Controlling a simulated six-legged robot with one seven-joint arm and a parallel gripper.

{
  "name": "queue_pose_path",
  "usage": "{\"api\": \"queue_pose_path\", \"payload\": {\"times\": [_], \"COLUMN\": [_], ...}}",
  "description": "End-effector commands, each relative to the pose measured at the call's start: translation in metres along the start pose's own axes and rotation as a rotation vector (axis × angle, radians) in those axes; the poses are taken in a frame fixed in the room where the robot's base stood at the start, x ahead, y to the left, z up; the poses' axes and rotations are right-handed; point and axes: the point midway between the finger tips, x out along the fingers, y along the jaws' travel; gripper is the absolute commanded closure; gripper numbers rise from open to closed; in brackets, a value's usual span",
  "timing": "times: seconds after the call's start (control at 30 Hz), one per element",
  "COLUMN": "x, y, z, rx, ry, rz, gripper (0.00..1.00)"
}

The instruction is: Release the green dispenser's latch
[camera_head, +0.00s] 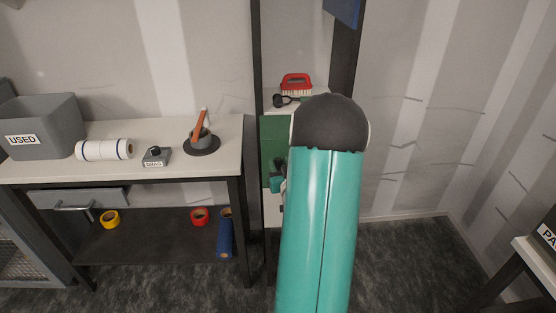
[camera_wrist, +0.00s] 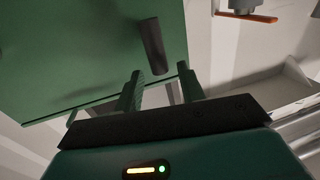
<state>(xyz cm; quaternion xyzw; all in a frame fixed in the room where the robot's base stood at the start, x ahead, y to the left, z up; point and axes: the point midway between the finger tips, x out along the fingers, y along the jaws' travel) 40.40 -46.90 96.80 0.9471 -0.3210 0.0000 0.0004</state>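The green dispenser (camera_head: 274,135) stands on the narrow shelf unit, partly hidden behind my teal arm. In the wrist view its flat green face (camera_wrist: 85,45) fills the upper left. A dark, rounded bar, seemingly the latch (camera_wrist: 152,45), sticks out from this face. My gripper (camera_wrist: 160,72) is open, with its two green fingers apart. The bar's lower end shows between the fingertips in the picture; I cannot tell whether they touch it. In the head view my gripper (camera_head: 278,178) is mostly hidden by my arm, close to the dispenser's lower part.
A red brush (camera_head: 296,82) lies on the shelf above the dispenser. Dark shelf posts (camera_head: 257,50) flank the dispenser.

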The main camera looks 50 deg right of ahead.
Motion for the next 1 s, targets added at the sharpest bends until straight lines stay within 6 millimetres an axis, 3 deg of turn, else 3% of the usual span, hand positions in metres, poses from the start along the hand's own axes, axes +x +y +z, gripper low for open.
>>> {"api": "queue_pose_path", "payload": {"times": [0.2,0.53,0.73,1.0], "x": [0.026,0.030,0.030,0.030], "y": [0.000,0.000,0.000,-0.001], "z": [0.000,0.000,0.000,0.000], "rx": [0.001,0.001,0.001,-0.012], "ry": [0.000,-0.001,-0.001,-0.003], "rz": [0.000,0.000,0.000,-0.001], "gripper": [0.61,0.61,1.00,1.00]}}
